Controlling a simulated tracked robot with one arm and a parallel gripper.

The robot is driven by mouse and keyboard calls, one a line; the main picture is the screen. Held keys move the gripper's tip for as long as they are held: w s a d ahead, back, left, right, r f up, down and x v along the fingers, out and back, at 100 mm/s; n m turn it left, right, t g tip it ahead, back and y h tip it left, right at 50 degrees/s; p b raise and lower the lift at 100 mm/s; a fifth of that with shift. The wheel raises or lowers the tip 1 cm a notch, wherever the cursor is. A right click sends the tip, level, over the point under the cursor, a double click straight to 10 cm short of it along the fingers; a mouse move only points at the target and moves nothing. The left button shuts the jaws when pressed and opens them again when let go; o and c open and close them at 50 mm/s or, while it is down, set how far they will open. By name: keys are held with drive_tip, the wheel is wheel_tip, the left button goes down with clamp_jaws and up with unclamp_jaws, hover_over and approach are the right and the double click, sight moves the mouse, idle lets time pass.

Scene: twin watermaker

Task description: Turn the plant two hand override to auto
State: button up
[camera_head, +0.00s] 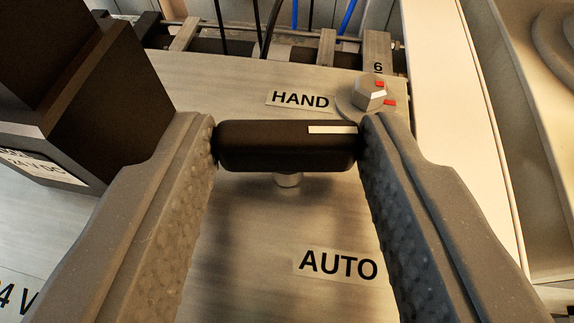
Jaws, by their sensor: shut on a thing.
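The override handle (270,155) is a black bar with a white mark near its right end. It lies crosswise in the picture, on a short pale shaft (287,180) that shows below it. My gripper (288,146) is shut on the bar, one finger at each end. The HAND label (300,99) is on the metal plate above the bar. The AUTO label (339,264) is below it, between my fingers. The white mark points to the right, at neither label. Much of the shaft is hidden by the bar.
A hex bolt (369,93) with red marks, numbered 6, sits close to my right fingertip. A dark box (110,100) stands at the left. Black and blue cables (348,15) run along the top. A pale raised rail (462,130) borders the plate at the right.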

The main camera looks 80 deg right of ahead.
drive_tip(key=shift+w+m+g+h+p, duration=0.2)
drive_tip(key=shift+m+g+h+p, duration=0.1)
drive_tip(key=shift+m+g, duration=0.75)
drive_tip(key=shift+a, duration=0.1)
drive_tip(key=o, duration=1)
drive_tip(key=b+v, duration=0.1)
drive_tip(key=v, duration=1.2)
drive_tip(key=shift+w+a+r, duration=0.15)
drive_tip(key=shift+a+r, duration=0.05)
drive_tip(key=shift+a, duration=0.15)
